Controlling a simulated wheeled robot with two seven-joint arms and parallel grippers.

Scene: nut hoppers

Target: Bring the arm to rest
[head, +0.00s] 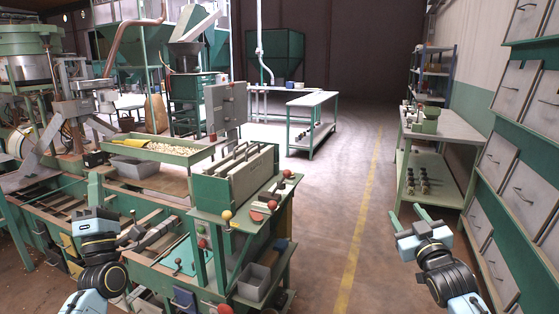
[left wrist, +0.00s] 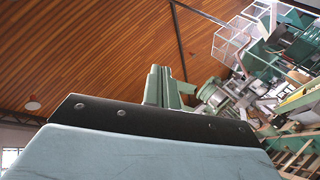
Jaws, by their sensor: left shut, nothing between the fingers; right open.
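My left arm comes in at the lower left of the head view, beside the green machine. My left gripper (head: 96,190) points up and is shut with nothing held. In the left wrist view its fingers (left wrist: 163,86) stand together against the wooden ceiling. My right arm comes in at the lower right of the head view. My right gripper (head: 408,218) is open and empty, with its fingers apart over the bare floor.
The green machine (head: 232,192) with levers and coloured knobs fills the left. A tray of nuts (head: 158,148) lies on it. A workbench (head: 440,125) and drawer cabinets (head: 517,110) line the right. The floor aisle (head: 335,215) with a yellow line is clear.

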